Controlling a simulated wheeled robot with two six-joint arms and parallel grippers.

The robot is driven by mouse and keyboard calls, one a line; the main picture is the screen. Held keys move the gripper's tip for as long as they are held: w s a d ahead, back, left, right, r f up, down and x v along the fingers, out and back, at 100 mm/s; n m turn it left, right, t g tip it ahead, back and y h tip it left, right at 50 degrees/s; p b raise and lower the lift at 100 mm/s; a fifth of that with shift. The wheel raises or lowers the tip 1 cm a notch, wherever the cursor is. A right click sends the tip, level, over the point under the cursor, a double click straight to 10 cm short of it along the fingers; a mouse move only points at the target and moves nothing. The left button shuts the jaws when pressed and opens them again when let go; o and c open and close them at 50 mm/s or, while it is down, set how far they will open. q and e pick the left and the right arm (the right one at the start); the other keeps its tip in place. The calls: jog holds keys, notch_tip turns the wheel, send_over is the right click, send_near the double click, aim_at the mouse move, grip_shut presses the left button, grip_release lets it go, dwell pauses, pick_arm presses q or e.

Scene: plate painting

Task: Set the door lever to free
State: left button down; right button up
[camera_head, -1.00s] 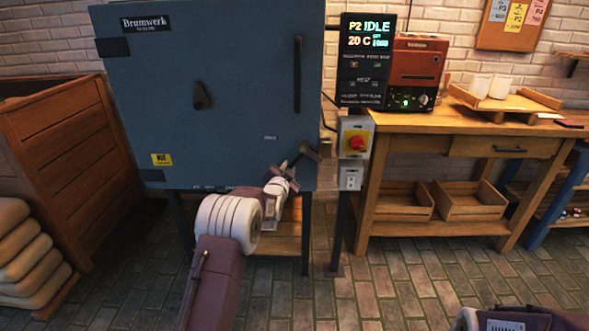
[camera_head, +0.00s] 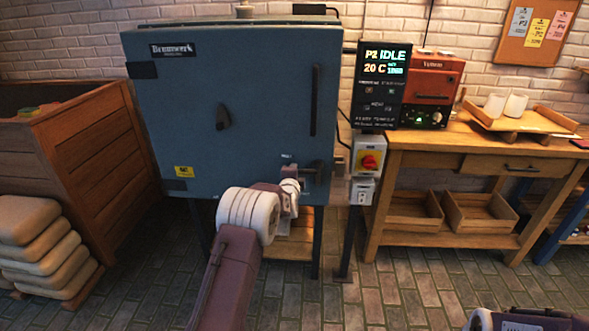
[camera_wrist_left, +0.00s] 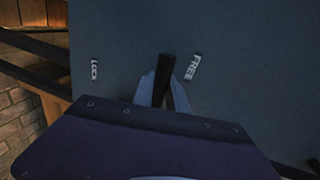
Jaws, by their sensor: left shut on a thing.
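The kiln door (camera_head: 265,120) is blue-grey and closed. Its dark door lever sits at the lower right of the door, largely hidden by my gripper in the head view. In the left wrist view the dark lever (camera_wrist_left: 167,68) stands between the LOCK label (camera_wrist_left: 95,69) and the FREE label (camera_wrist_left: 193,67), nearer FREE. My left gripper (camera_wrist_left: 166,88) is shut on the lever, one finger on each side of it. It also shows in the head view (camera_head: 303,180). Part of my right arm shows at the bottom right; its gripper is out of view.
A red-knobbed switch box (camera_head: 369,161) stands just right of the kiln, below a display panel (camera_head: 382,85) reading IDLE. A wooden workbench (camera_head: 470,150) is further right. A wooden crate (camera_head: 100,150) and stacked sacks (camera_head: 40,245) are at left.

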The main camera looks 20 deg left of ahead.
pick_arm(q)
jog(key=shift+r+m+p, duration=0.35)
jog(key=shift+m+p, duration=0.05)
jog(key=shift+p, duration=0.1)
jog(key=c, duration=1.3)
grip_release()
jog(key=shift+c, duration=0.2)
jog(key=v, duration=0.9)
jog(key=shift+p, duration=0.4)
jog(key=shift+d, duration=0.2)
